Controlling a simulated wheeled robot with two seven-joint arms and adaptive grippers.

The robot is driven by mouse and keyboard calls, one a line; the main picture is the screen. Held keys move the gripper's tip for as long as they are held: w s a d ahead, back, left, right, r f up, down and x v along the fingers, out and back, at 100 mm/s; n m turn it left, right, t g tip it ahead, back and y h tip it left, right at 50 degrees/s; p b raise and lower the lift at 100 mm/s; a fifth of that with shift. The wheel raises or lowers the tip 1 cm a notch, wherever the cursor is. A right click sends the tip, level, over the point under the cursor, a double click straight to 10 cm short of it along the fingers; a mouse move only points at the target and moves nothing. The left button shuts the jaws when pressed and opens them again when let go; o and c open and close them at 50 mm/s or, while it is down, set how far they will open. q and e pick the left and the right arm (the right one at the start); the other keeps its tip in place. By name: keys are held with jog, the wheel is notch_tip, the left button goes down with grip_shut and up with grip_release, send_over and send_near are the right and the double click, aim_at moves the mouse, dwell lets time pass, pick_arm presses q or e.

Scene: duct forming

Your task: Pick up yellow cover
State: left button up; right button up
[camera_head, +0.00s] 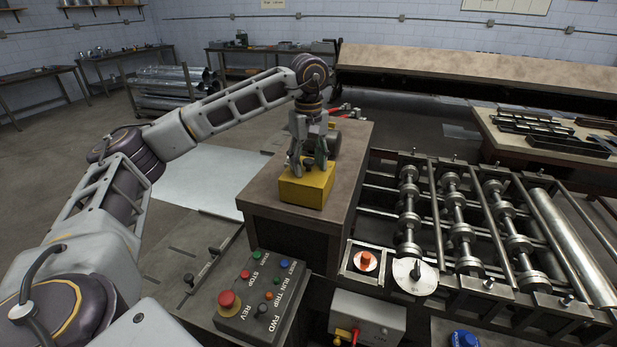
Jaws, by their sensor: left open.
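The yellow cover (305,190) is a box-like piece resting on the brown top of a cabinet (262,196), near its front edge. My left gripper (308,167) points straight down over the cover, with its fingers apart at the cover's top. The fingers hide part of the cover's upper face, and I cannot tell whether they touch it. My right gripper does not show in this view.
A control box (262,297) with a red stop knob and several buttons stands in front of the cabinet. A roller forming machine (460,225) lies to the right. Red-handled tools (345,110) and a dark cylindrical thing lie behind the gripper on the cabinet top.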

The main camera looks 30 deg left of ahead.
pick_arm(q)
jog(key=shift+c, duration=1)
grip_shut()
jog(key=shift+r, duration=0.15)
jog(key=shift+r, duration=0.45)
notch_tip(320, 180, up, 4)
jog(key=shift+b, duration=0.5)
jog(key=shift+r+p, duration=0.55)
jog(key=shift+r, duration=1.85)
